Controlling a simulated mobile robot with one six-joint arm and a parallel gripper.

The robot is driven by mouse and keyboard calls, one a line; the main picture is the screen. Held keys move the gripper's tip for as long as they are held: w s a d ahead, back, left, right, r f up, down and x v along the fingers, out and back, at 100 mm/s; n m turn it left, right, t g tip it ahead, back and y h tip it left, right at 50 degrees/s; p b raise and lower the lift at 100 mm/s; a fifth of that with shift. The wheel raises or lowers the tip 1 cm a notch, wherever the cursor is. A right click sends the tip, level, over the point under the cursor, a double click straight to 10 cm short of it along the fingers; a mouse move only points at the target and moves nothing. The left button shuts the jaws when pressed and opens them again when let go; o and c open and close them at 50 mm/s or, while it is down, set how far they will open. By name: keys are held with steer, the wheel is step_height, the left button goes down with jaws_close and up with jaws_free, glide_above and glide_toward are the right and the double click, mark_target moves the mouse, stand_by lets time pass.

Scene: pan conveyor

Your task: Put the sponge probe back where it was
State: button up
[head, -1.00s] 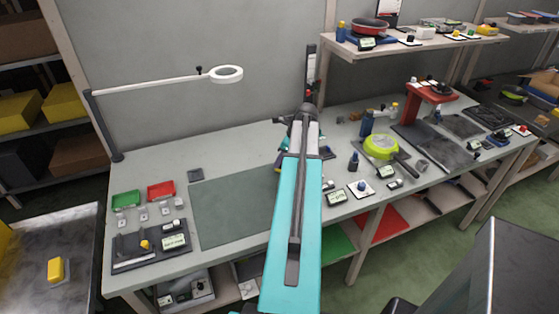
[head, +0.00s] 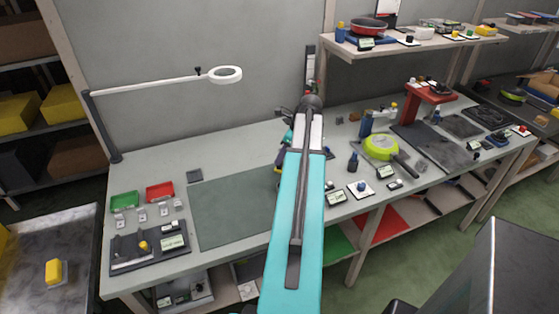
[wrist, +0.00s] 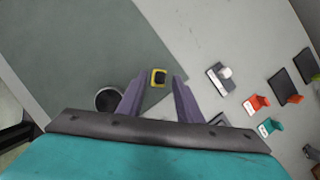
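In the wrist view my gripper (wrist: 158,80) has its two purple-grey fingers spread apart. A small square yellow thing with a black centre (wrist: 158,77) shows between the fingertips, with a gap on each side. I cannot tell for sure whether it is the sponge probe, or how far below the fingertips it is. In the head view my own arm hides the gripper and this spot. A yellow block on a pale base (head: 54,271), sponge-like, lies on the metal table at the far left.
A dark round thing (wrist: 108,98) stands beside the left finger. A green mat (wrist: 85,45) lies below. A grey block with a white knob (wrist: 220,77) and orange brackets (wrist: 256,104) lie to the right. A lime pan (head: 381,147) and a magnifier lamp (head: 225,74) flank the arm.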

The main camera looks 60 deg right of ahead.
steer(key=b+v, duration=0.1)
steer(key=v, duration=0.7)
steer(key=shift+r, duration=0.3)
steer(key=shift+s, duration=0.15)
stand_by(0.5)
